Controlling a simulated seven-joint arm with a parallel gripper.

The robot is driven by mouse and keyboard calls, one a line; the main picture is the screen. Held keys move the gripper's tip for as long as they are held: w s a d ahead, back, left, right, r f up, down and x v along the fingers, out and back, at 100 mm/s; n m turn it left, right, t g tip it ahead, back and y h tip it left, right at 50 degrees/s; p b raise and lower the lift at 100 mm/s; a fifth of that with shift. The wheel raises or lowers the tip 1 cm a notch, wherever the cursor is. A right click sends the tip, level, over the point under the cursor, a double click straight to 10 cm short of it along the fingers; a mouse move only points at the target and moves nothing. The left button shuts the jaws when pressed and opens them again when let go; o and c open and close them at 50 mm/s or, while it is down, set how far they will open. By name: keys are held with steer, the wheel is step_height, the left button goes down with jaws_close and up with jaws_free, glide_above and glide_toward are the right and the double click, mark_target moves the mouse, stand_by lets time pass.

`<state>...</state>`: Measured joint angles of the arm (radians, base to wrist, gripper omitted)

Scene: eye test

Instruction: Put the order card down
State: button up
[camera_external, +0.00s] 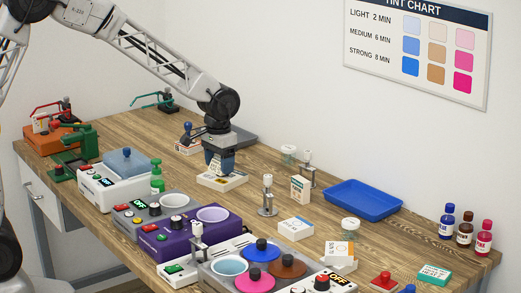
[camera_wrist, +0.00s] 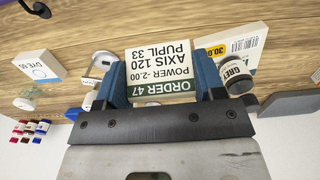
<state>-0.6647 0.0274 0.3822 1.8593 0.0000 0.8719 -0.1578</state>
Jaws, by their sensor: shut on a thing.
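The order card (camera_wrist: 160,72) is white with a dark green band reading ORDER 47 and printed lines for power, axis and pupil. It shows upside down in the wrist view. My gripper (camera_wrist: 160,82) is shut on it, with one blue finger at each side edge. In the external view my gripper (camera_external: 218,168) points down over the far middle of the wooden table (camera_external: 255,205), just above a flat white labelled packet (camera_external: 222,181). I cannot tell whether the card touches anything below, and it is hard to make out in that view.
Beside the card in the wrist view are a dark-labelled GREY bottle (camera_wrist: 237,80) and a white packet with a yellow label (camera_wrist: 228,48). Machines, including a purple one (camera_external: 190,233), line the near side. A blue tray (camera_external: 362,200) stands right. Some bare wood shows between.

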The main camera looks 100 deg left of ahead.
steer(key=w+a+n, duration=0.2)
steer(key=w+a, duration=0.5)
steer(key=a, duration=0.3)
steer(key=w+a+n, duration=0.2)
steer(key=w+a, duration=0.6)
steer(key=a, duration=0.2)
steer(key=shift+a, duration=0.4)
steer(key=shift+w, duration=0.1)
glide_above(281, 177)
steer(key=shift+a+f, duration=0.15)
steer(key=shift+f, duration=2.35)
steer(key=shift+f, duration=2.5)
steer(key=shift+f, duration=0.1)
steer(key=o, duration=0.9)
